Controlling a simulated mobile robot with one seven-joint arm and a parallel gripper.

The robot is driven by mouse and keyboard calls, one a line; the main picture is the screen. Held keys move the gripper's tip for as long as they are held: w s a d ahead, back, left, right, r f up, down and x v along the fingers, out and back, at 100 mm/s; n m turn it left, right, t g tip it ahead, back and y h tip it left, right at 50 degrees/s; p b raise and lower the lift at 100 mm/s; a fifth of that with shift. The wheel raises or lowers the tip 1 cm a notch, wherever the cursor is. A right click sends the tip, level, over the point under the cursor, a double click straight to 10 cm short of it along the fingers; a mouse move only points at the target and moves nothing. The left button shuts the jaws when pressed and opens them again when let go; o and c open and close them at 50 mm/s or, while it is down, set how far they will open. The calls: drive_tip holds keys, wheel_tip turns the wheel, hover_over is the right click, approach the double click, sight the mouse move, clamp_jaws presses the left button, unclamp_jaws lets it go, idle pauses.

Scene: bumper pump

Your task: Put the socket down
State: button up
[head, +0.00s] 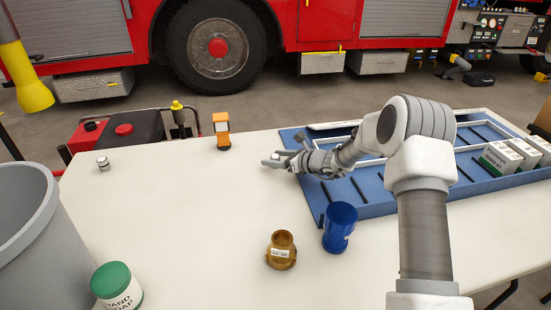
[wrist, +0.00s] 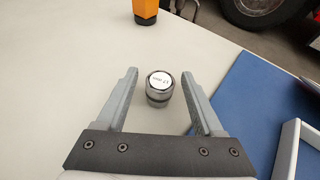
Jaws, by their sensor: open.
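The blue tray (head: 320,204) with white boxes (head: 500,158) lies right. An orange device (head: 222,130) stands beyond my gripper. A similar small silver piece (head: 103,163) stands far left. A brass fitting (head: 281,250), blue cup (head: 340,226) and soap tub (head: 117,286) are nearer. The table's left middle is clear.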

drive_tip(key=shift+r, duration=0.2)
drive_tip(key=p+v, duration=0.2)
drive_tip(key=v, duration=1)
drive_tip(key=s+a+r+n+g+h, duration=0.25)
drive_tip(key=s+r+n+g, duration=0.25)
drive_tip(key=s+r+n, duration=1.1)
drive_tip(key=s+d+r+n+t+h, duration=0.1)
drive_tip(key=s+d+n+h, duration=0.3)
drive_tip(key=s, duration=0.6)
drive_tip(key=s+d+r+n+t+h, duration=0.1)
drive_tip(key=s+d+n+h, duration=0.3)
drive_tip(key=s+d, duration=0.5)
drive_tip(key=shift+s+r+n+t, duration=0.3)
drive_tip(key=shift+s+r+n, duration=0.35)
drive_tip(key=shift+s, duration=0.55)
drive_tip(key=shift+h, duration=0.25)
